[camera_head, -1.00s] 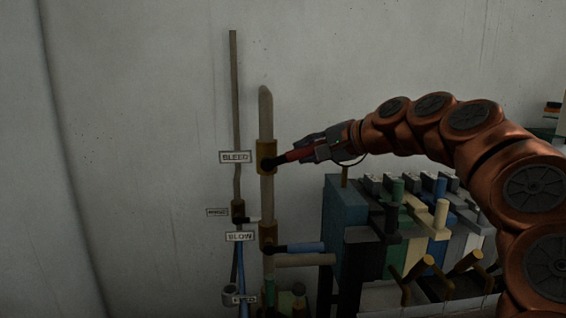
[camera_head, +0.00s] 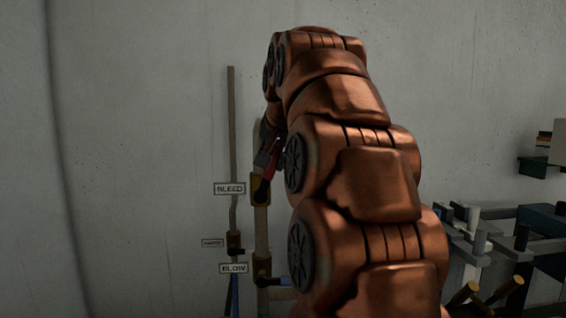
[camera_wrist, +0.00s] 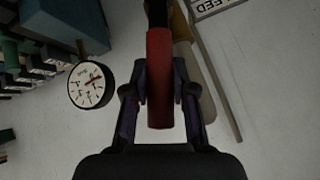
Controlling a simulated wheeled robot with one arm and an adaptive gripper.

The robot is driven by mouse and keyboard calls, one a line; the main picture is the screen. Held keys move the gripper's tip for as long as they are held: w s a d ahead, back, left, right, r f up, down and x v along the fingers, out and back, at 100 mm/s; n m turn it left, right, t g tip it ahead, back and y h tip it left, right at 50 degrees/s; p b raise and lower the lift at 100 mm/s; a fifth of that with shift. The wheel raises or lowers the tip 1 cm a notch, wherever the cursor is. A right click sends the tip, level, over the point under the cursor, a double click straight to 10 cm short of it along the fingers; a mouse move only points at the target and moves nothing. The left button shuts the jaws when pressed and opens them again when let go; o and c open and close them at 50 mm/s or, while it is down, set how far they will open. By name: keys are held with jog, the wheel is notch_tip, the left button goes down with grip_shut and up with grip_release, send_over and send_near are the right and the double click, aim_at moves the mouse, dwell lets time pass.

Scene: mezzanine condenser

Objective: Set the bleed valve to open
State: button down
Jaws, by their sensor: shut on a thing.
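The bleed valve's brass body (camera_head: 259,190) sits on a vertical pipe beside the BLEED label (camera_head: 229,189). Its red lever (camera_head: 271,166) points steeply up from the black pivot, close to the line of the pipe. My gripper (camera_wrist: 160,95) is shut on the red lever (camera_wrist: 160,60), one finger on each side. In the head view the gripper is mostly hidden behind my arm. The BLEED label also shows mirrored or upside down at the top of the wrist view (camera_wrist: 220,5).
Below is the BLOW label (camera_head: 233,268) with a blue-handled valve (camera_head: 278,282). A thin pipe (camera_head: 232,130) runs up the wall at left. A round gauge (camera_wrist: 92,85) is left of my gripper in the wrist view.

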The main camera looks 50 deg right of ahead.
jog(key=shift+w+a+r+n+g+h, duration=0.25)
jog(key=shift+w+a+n+g+h, duration=0.15)
jog(key=shift+w+a+g+h, duration=0.15)
jog(key=shift+a, duration=0.1)
jog(key=c, duration=0.9)
grip_release()
jog(key=shift+v, duration=3.75)
jog(key=shift+a+f, duration=0.1)
